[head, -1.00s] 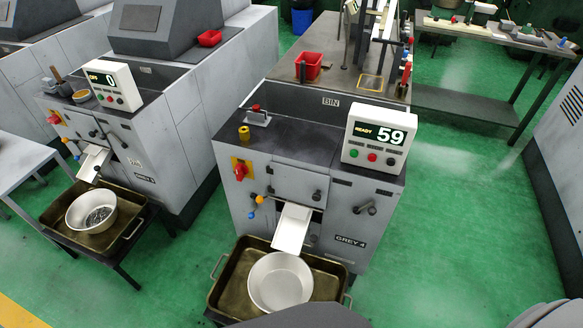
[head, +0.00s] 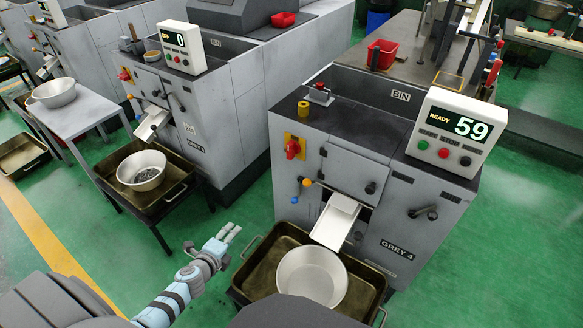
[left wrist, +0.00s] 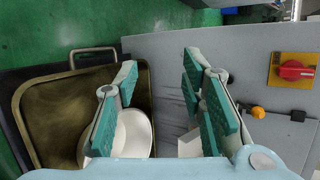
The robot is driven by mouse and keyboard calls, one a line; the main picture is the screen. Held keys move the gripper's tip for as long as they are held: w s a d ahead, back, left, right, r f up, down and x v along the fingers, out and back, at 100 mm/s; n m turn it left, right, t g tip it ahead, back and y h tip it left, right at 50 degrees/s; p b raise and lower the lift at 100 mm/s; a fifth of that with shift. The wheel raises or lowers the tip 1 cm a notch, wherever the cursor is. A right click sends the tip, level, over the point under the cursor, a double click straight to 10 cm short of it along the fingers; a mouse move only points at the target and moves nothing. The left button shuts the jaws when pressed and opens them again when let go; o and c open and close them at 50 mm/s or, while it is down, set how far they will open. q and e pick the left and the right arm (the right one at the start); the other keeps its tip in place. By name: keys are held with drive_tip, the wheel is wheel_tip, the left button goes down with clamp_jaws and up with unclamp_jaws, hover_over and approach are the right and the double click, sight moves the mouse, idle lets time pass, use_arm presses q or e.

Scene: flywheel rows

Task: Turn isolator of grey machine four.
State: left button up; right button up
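The grey machine marked GREY 4 (head: 345,215) stands in front of me in the head view. Its isolator is a red rotary knob (head: 293,148) on a yellow plate at the left of the front face. The knob also shows at the right edge of the left wrist view (left wrist: 292,71). My left gripper (head: 231,232) is low and to the left of the machine, over the floor by the tray, apart from the knob. In the left wrist view its teal-padded fingers (left wrist: 165,95) are spread wide with nothing between them. My right gripper is not seen.
A brass-coloured tray (head: 256,262) with an empty pan (head: 312,277) sits below the chute (head: 335,222). Coloured levers (head: 302,184) are under the isolator. A display (head: 455,133) reads READY 59. Another machine (head: 190,130) stands left; green floor lies between.

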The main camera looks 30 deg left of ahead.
use_arm(q)
drive_tip(key=w+r+m+t+h+b, duration=0.2)
drive_tip(key=w+r+m+t+b, duration=0.15)
drive_tip(key=w+r+m, duration=0.4)
drive_tip(key=m+t+h+b, duration=0.2)
drive_tip(key=m+h+b, duration=0.1)
drive_tip(key=m, duration=0.9)
approach(288, 147)
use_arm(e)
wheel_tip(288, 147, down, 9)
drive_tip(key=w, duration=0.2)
use_arm(q)
drive_tip(key=w+b, duration=0.1)
drive_tip(key=w, duration=0.2)
drive_tip(key=w+b, duration=0.2)
drive_tip(key=w+d+b, duration=0.1)
drive_tip(key=w+b, duration=0.1)
drive_tip(key=w, duration=0.1)
drive_tip(key=shift+w+d+f, duration=0.15)
drive_tip(key=shift+w+f, duration=0.1)
drive_tip(key=shift+w, duration=0.2)
drive_tip(key=shift+r, duration=0.15)
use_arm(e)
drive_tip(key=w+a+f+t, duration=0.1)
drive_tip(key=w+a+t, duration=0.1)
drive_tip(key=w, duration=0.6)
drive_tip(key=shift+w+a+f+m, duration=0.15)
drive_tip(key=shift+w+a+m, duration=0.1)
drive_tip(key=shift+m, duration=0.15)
